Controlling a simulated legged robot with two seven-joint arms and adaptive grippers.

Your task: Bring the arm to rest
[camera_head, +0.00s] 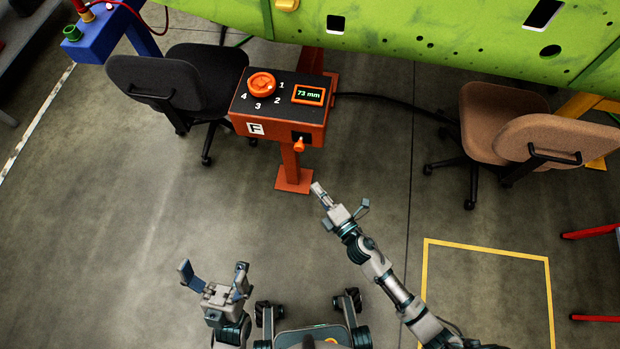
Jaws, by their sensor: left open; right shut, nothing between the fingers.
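My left gripper (214,272) is at the lower left, over bare floor. Its two fingers are spread wide and nothing is between them. My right arm reaches up and left from the lower right. My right gripper (320,190) is shut and empty, in front of the orange control box (281,106) and a little right of its foot in the picture. It appears apart from the box. The box has an orange dial (262,83), numbers 1 to 4, a display (309,95) reading 73 mm and an orange lever (299,145) on its front.
A black chair (150,85) stands left of the box and a brown chair (495,125) right of it. A green wing panel (420,40) spans the back. Yellow tape (486,249) outlines a floor area at right. Red bars (592,231) are at the right edge.

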